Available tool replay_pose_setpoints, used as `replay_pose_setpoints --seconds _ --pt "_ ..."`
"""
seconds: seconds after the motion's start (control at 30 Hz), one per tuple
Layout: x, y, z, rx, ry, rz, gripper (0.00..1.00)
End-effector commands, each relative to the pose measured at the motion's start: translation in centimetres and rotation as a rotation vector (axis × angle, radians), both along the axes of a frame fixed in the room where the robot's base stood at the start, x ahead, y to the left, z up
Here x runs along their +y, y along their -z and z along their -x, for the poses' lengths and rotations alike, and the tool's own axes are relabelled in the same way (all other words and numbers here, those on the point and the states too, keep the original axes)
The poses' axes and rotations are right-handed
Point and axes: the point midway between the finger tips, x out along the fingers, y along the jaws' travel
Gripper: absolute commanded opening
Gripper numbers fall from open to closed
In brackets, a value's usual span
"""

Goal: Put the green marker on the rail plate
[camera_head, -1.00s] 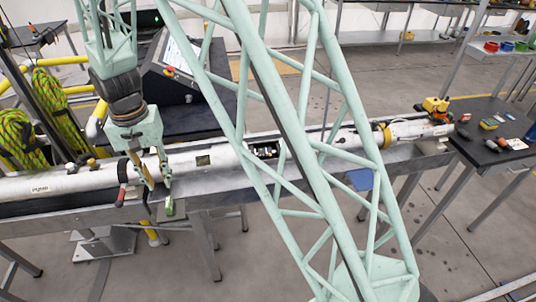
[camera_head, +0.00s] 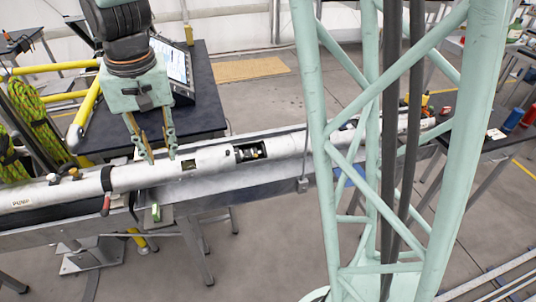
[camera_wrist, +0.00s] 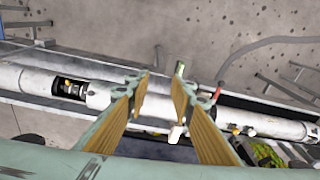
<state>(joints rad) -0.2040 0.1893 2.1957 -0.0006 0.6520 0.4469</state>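The green marker (camera_head: 155,213) stands on a small plate (camera_head: 165,218) at the front edge of the rail, below the long white tube; I take this to be the rail plate. The marker also shows in the wrist view (camera_wrist: 180,68), beyond the fingertips and apart from them. My gripper (camera_head: 161,159) is open, pointing down over the tube, above and behind the marker. In the wrist view its fingers (camera_wrist: 160,76) are spread with nothing held between them.
The white tube (camera_head: 215,160) has an open window (camera_head: 250,152) to the right of my gripper. A red-handled part (camera_head: 106,205) hangs left of the marker. A dark table with a screen (camera_head: 176,62) stands behind.

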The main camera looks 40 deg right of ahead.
Motion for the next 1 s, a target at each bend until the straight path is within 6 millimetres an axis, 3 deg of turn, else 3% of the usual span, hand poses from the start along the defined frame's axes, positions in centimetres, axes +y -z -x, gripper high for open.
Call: replay_pose_setpoints --seconds 0.5,1.0 --pt "-3.9 -7.1 6.6 -0.068 -0.059 0.004 0.22" --pt "-7.1 -11.6 13.8 -0.122 -0.112 0.018 0.22"
